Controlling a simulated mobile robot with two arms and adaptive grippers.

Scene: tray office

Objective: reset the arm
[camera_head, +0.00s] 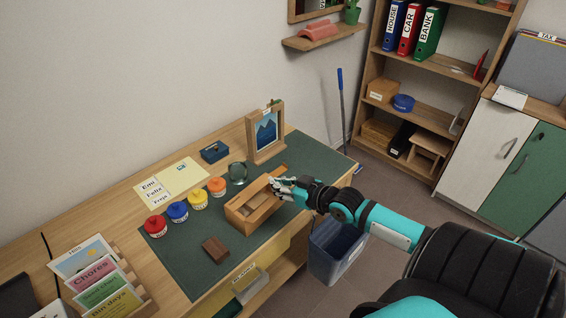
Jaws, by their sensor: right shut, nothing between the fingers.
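My right arm comes in from the right, and its gripper (279,185) is shut and empty. It is at the right end of a wooden tray (236,215) on the dark green mat (186,264). I cannot tell whether the fingers touch the tray's rim. My left gripper is not in view.
Several colored-lid jars, such as the red one (155,226), line the mat's back left. A brown block (216,249) lies in front. A picture frame (266,131) and a glass globe (238,172) stand behind the tray. A blue bin (335,250) stands below my right forearm.

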